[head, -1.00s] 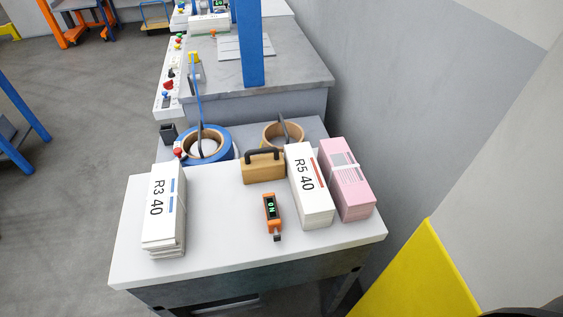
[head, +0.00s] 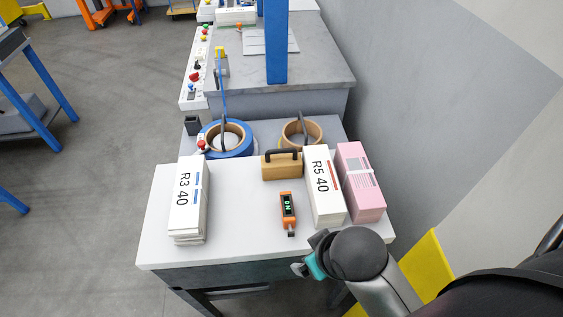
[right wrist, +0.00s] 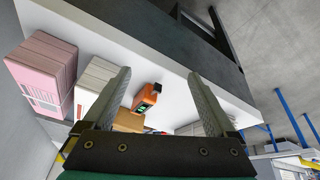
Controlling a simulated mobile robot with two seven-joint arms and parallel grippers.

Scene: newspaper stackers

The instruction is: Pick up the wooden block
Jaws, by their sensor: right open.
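The wooden block (head: 281,168) is tan with a black handle on top. It stands upright at the back of the white table (head: 250,240), left of the R5 40 stack. Part of it shows in the right wrist view (right wrist: 128,121), low between the fingers and partly hidden by the left one. My right gripper (right wrist: 160,75) is open and empty, its fingers wide apart. In the head view my right arm is at the table's front right edge, apart from the block, and hides most of the gripper. My left gripper is not in view.
An orange device (head: 287,209) with a green display lies in front of the block. The R5 40 stack (head: 323,190) and a pink stack (head: 359,185) stand right; the R3 40 stack (head: 187,200) stands left. Tape rolls (head: 228,138) are behind. The table's middle left is clear.

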